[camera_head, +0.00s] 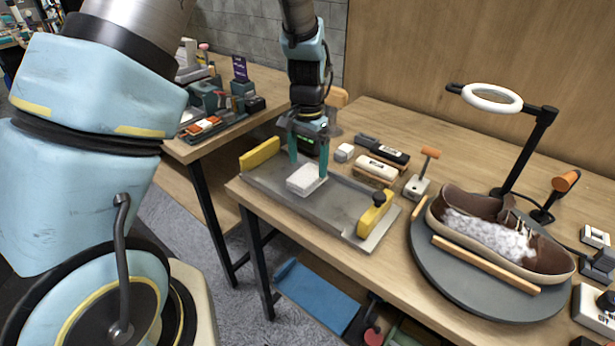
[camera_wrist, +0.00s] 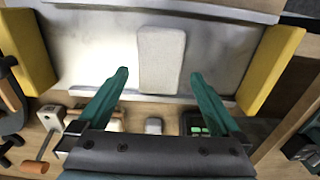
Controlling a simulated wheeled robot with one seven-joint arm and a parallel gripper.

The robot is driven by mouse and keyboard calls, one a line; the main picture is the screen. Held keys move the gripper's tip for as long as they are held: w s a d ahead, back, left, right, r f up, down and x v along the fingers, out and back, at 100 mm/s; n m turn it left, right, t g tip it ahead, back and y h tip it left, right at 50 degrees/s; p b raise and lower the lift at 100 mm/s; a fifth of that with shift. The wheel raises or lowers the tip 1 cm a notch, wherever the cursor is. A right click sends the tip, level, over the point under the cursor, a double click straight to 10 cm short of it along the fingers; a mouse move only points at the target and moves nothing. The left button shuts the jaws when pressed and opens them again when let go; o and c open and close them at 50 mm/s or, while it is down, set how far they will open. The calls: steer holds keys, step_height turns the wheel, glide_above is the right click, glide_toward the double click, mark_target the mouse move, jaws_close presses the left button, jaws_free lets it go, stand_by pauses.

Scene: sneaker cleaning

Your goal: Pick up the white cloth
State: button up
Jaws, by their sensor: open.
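The white cloth (camera_head: 305,181) looks like a small folded rectangular pad lying flat on a grey metal tray (camera_head: 335,211). In the wrist view the cloth (camera_wrist: 161,60) sits at the upper middle, its long side running up the picture. My gripper (camera_head: 308,168) points down just above the cloth in the head view. In the wrist view my gripper (camera_wrist: 160,76) has its two teal fingers spread wide, one towards each side of the cloth's near end, with nothing between them held. I cannot tell the exact height gap between fingertips and cloth.
Yellow blocks (camera_head: 259,153) (camera_head: 376,214) stand at the tray's two ends. Brushes (camera_head: 382,150) and a small white block (camera_head: 344,152) lie behind it. A brown shoe (camera_head: 500,235) rests on a round dark turntable (camera_head: 450,285) at right, beneath a ring lamp (camera_head: 491,97).

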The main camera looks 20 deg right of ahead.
mark_target(308, 174)
steer(key=shift+f+p, duration=0.8)
steer(key=shift+f, duration=1.4)
steer(key=shift+c, duration=0.4)
